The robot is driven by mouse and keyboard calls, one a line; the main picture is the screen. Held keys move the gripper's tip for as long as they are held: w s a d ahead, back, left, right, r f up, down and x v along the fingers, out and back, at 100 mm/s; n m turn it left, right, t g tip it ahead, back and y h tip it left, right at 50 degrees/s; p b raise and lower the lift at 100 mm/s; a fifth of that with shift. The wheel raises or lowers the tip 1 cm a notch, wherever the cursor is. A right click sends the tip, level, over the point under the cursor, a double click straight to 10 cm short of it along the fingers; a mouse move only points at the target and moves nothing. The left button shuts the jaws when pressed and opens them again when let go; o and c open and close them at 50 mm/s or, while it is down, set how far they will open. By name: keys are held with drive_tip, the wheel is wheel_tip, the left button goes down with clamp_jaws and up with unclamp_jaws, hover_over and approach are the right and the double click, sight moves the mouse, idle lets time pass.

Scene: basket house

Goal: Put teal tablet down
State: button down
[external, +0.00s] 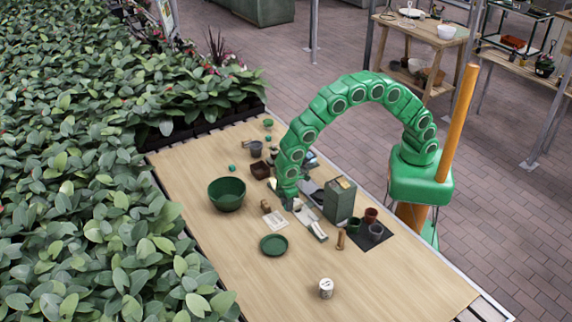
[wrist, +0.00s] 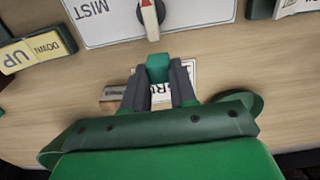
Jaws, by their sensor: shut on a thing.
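My gripper (wrist: 159,88) shows in the wrist view with its two dark fingers shut on the teal tablet (wrist: 158,67), a small teal block at the fingertips. In the external view my gripper (external: 289,203) is low over the middle of the wooden table (external: 330,275), and the tablet in it is too small to make out. A white panel marked MIST (wrist: 105,22), with a knob, lies just beyond the fingertips in the wrist view. A white lettered label (wrist: 178,82) shows partly behind the fingers. I cannot tell whether the tablet touches the surface below.
A dark green bowl (external: 227,194) and a green plate (external: 273,245) are left of my gripper. A green box (external: 340,200) and pots on a dark mat (external: 371,236) are right. A yellow UP/DOWN block (wrist: 35,50) is nearby. The table's front is mostly clear around a white cup (external: 326,288).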

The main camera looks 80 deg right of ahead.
drive_tip(key=shift+f, duration=1.6)
drive_tip(key=c, duration=0.9)
unclamp_jaws()
drive_tip(key=shift+f, duration=0.1)
wheel_tip(320, 180, up, 11)
drive_tip(key=shift+w+r, duration=0.1)
drive_tip(key=shift+r, duration=0.5)
drive_tip(key=shift+r, duration=0.1)
